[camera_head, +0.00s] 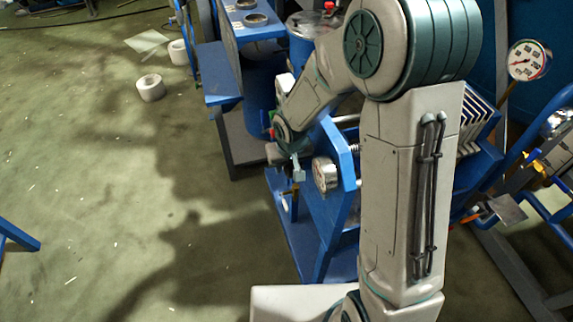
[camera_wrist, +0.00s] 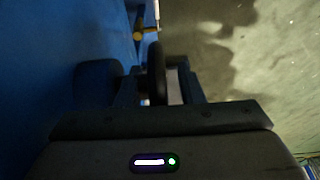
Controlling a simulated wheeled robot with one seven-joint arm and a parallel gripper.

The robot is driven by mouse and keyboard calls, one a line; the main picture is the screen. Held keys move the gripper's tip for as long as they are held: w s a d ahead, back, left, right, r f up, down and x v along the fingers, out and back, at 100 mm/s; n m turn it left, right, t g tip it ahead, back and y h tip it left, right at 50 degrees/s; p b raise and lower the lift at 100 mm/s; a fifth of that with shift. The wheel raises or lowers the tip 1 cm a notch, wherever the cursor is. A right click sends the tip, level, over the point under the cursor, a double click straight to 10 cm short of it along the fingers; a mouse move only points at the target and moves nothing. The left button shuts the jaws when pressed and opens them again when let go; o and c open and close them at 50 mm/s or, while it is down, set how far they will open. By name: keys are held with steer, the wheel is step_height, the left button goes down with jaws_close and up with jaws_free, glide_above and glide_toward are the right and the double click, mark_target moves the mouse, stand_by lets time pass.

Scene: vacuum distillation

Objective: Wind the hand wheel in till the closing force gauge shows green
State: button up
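The hand wheel (camera_wrist: 157,72) shows in the wrist view as a dark rim seen nearly edge-on. It lies between the two fingers of my gripper (camera_wrist: 158,78). The picture is too dark to show whether both fingers touch the rim. In the head view my gripper (camera_head: 286,160) is at the front end of the blue press frame (camera_head: 325,222), and the wheel is not clearly visible there.
Another dial gauge (camera_head: 528,61) stands at the right. A blue stand (camera_head: 218,75) is behind my gripper, and a stack of plates (camera_head: 478,122) is right of my arm. White rolls (camera_head: 150,87) lie on the green floor, which is mostly clear at left.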

steer(key=shift+r, duration=0.1)
steer(key=p+v, duration=0.2)
steer(key=v, duration=1.1)
steer(key=shift+r, duration=0.3)
steer(key=shift+s, duration=0.15)
steer(key=w+g, duration=0.1)
steer(key=w+b, duration=0.1)
steer(key=shift+w+a+g+h, duration=0.3)
steer(key=shift+w+a+g, duration=0.1)
steer(key=shift+w+r+g+b, duration=0.3)
steer(key=shift+g+b, duration=0.1)
steer(key=shift+b, duration=0.1)
step_height(320, 180, down, 14)
steer(key=shift+r+b, duration=0.15)
steer(key=shift+b, duration=0.7)
jaws_close()
